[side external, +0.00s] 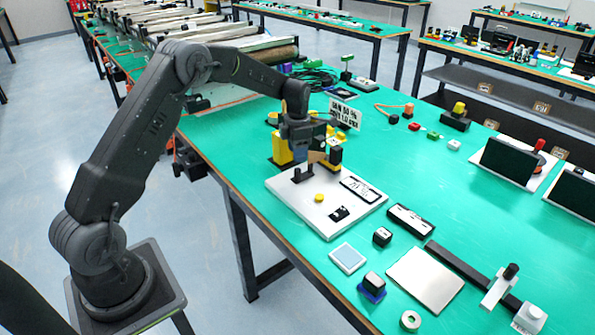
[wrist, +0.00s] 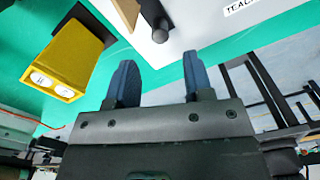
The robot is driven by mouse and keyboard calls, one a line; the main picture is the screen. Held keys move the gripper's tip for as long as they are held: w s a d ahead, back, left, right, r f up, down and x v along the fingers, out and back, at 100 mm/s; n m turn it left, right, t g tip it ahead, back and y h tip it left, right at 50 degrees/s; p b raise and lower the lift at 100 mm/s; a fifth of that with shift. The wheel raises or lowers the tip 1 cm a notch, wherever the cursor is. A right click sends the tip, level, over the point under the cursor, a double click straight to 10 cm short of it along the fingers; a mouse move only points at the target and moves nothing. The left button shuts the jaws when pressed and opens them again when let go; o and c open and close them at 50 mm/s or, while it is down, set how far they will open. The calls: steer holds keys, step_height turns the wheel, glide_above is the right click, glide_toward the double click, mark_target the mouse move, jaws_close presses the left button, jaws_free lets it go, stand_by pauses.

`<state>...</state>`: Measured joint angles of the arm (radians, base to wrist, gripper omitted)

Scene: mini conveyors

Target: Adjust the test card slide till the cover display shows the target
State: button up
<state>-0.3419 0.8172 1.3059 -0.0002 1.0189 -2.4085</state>
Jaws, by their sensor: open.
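My gripper (side external: 308,156) is above the far left corner of a white panel (side external: 286,196). In the wrist view my gripper (wrist: 160,62) has its two blue fingers apart with nothing between them. The panel (wrist: 200,25) bears a dark round knob (wrist: 160,33) beside a wooden piece (wrist: 128,10), just past the fingertips. In the side external view the panel also has a yellow button (side external: 319,197) and a labelled display (side external: 361,188) with unreadable text. A black rail (side external: 455,263) at the right carries a white upright slider with a black knob (side external: 511,271). I cannot tell which piece is the test card slide.
A yellow block (wrist: 70,62) with two white round faces stands left of the fingers. A white sign (side external: 345,112) stands behind the panel. Small black blocks (side external: 382,237), a pale square (side external: 347,257) and a white plate (side external: 425,279) lie near.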

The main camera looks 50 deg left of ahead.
mark_target(298, 169)
step_height(298, 169, down, 8)
steer(key=shift+r, duration=0.25)
steer(key=shift+c, duration=0.2)
jaws_close()
stand_by(0.4)
